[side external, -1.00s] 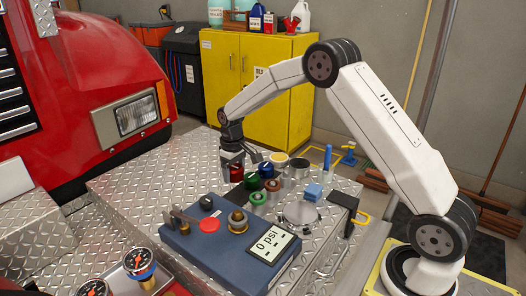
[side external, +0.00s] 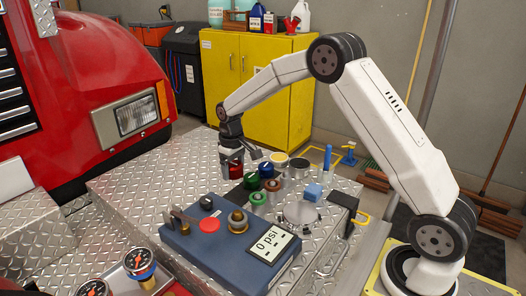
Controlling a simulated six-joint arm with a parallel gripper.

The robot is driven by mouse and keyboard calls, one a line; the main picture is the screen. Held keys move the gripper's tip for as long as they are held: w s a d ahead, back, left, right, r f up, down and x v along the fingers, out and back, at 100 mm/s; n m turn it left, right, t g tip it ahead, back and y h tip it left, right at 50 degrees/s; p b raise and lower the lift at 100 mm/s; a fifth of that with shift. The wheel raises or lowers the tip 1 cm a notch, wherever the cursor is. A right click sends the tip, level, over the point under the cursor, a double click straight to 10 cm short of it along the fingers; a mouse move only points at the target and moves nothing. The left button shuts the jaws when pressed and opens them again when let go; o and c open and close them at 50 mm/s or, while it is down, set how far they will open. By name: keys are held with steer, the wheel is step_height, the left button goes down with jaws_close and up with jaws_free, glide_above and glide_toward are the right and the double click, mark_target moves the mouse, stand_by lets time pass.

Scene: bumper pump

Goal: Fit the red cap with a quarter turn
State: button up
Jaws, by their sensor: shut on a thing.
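The red cap (side external: 236,171) is between the fingers of my gripper (side external: 232,164), which points down over the diamond-plate bumper deck. The fingers are shut on the cap and hide part of it. I cannot tell whether the cap touches the deck.
The deck (side external: 150,185) to the left is clear.

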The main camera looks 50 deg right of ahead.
steer(key=s+a+r, duration=0.4)
steer(key=a, duration=0.2)
step_height(320, 180, up, 2)
glide_above(237, 211)
steer(key=shift+w+d+r, duration=0.1)
steer(key=shift+w+d, duration=0.1)
steer(key=shift+w, duration=0.15)
steer(key=shift+s+a+r, duration=0.15)
steer(key=shift+s+a, duration=0.1)
steer(key=shift+s, duration=0.2)
steer(key=shift+f, duration=2.45)
steer(key=shift+f, duration=1.6)
stand_by(1.2)
steer(key=shift+m, duration=2.6)
